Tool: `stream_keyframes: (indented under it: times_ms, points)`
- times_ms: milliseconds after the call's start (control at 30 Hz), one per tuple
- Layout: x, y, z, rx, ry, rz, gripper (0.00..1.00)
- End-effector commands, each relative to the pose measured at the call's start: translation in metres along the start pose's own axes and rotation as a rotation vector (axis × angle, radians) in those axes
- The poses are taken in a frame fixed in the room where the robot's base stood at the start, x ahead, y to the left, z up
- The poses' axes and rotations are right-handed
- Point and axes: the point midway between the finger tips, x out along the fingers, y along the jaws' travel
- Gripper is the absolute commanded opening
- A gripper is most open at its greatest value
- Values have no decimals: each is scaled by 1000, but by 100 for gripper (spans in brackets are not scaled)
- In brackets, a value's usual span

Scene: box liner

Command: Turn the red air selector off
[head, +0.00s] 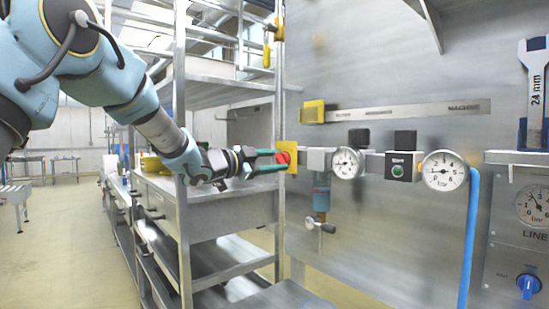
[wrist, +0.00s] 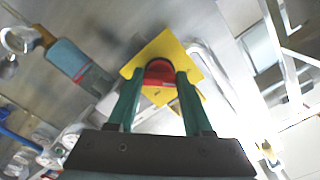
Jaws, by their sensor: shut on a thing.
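The red air selector (head: 284,157) is a red knob on a yellow square plate (head: 292,157) at the left end of the air unit on the metal wall. In the wrist view the red knob (wrist: 158,75) sits in front of the yellow plate (wrist: 190,62). My gripper (head: 277,160), with green fingers, reaches it from the left. In the wrist view my gripper (wrist: 160,82) has one finger on each side of the knob, shut on it. The fingers hide the knob's sides. I cannot tell its set position.
Right of the selector are a blue-bowled filter (head: 321,192), a pressure gauge (head: 347,163), another gauge (head: 444,171) and a blue hose (head: 469,240). A metal rack (head: 182,120) stands close beside my arm. A blue knob (head: 528,286) is at the lower right.

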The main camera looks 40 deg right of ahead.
Motion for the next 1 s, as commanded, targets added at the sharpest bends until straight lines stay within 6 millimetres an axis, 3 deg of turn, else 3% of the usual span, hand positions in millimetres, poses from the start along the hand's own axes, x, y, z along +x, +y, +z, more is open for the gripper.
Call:
stream_keyframes:
  times_ms: [567,600,833,1000]
  points:
    - [0,1,2,-32,-2,1,0]
    - [0,1,2,-32,-2,1,54]
    - [0,0,1,-31,-1,0,80]
    - [0,0,0,-30,-1,0,80]
